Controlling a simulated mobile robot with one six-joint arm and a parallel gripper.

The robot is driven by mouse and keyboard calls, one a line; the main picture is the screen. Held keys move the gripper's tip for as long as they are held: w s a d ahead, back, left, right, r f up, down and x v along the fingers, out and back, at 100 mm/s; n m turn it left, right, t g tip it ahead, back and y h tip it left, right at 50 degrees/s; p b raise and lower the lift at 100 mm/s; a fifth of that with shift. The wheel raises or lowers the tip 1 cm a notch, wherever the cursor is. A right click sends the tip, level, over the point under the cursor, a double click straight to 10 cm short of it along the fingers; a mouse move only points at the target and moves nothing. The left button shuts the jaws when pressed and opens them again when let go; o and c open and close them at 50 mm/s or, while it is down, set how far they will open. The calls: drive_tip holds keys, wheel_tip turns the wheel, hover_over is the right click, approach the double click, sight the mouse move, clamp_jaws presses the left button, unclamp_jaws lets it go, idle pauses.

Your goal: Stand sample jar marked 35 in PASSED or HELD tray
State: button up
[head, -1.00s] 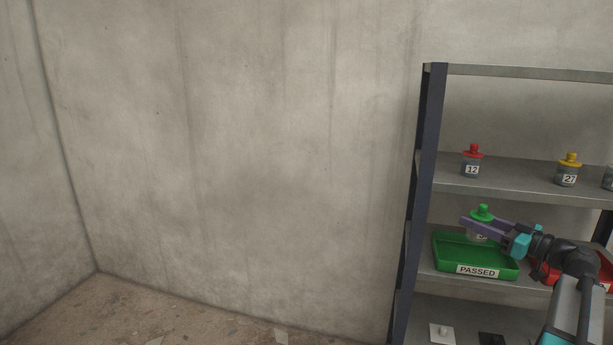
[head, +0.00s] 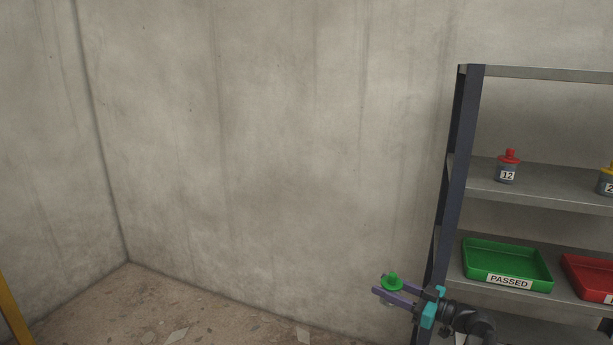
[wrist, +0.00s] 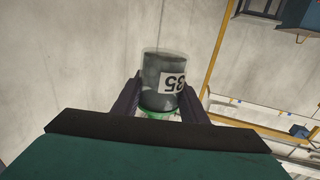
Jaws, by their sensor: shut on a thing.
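My gripper (head: 379,285) is shut on the sample jar with a green lid (head: 392,281). The green PASSED tray (head: 510,283) is on the middle shelf and looks empty. A red tray (head: 590,288) stands to its right, cut off by the picture edge; its label is mostly out of view.
A jar with a red lid marked 12 (head: 507,170) and a yellow-lidded jar (head: 606,183) stand on the shelf above. The shelf's dark post (head: 452,180) is just right of my gripper. Bare wall and open floor (head: 200,310) lie to the left.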

drive_tip(key=s+a+f, duration=0.3)
drive_tip(key=s+a, duration=0.1)
drive_tip(key=a, duration=0.2)
drive_tip(key=shift+f+n+g+y, duration=0.25)
drive_tip(key=shift+n+g+y, duration=0.05)
idle(0.5)
